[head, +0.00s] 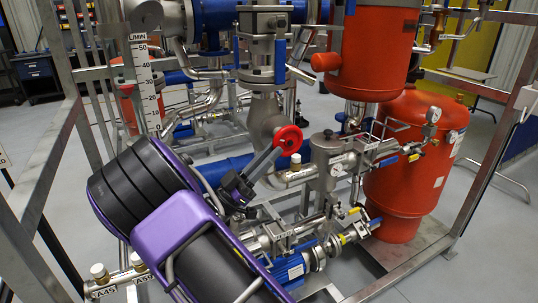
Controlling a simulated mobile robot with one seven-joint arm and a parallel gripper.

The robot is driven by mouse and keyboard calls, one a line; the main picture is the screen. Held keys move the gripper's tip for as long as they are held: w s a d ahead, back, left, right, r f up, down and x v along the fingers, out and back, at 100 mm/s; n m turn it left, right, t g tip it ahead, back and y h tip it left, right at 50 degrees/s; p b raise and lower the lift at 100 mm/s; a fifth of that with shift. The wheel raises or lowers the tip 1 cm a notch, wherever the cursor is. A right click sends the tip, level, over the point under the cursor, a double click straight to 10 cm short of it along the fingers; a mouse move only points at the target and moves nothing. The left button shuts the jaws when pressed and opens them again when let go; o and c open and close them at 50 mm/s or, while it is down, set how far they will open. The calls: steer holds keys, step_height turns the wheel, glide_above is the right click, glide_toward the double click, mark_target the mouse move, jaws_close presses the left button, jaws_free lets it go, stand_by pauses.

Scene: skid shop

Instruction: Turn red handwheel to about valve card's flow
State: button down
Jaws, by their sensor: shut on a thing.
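The red handwheel (289,135) is a small red ring in the middle of the head view, in front of the grey pipework. My gripper (276,149) reaches up to it from the lower left, with its long grey fingers at the wheel's lower left rim. The fingers are shut on the handwheel, and their tips partly cover it. I cannot make out a valve card with a readable flow.
A metal skid frame (83,105) surrounds the pipework. An orange tank (403,185) stands at the right, with a pressure gauge (433,114) beside it. A blue pump motor (284,270) lies low in front. Tags A45 (105,291) and A59 (142,278) are at the lower left.

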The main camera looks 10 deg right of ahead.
steer(key=c, duration=0.8)
jaws_free()
steer(key=s+a+f, duration=0.1)
steer(key=a, duration=0.4)
steer(key=s+a+f, duration=0.1)
steer(key=s+a, duration=0.1)
steer(key=a, duration=0.3)
steer(key=s+a+f, duration=0.1)
steer(key=s+a, duration=0.1)
steer(key=a, duration=0.3)
steer(key=shift+w, duration=0.1)
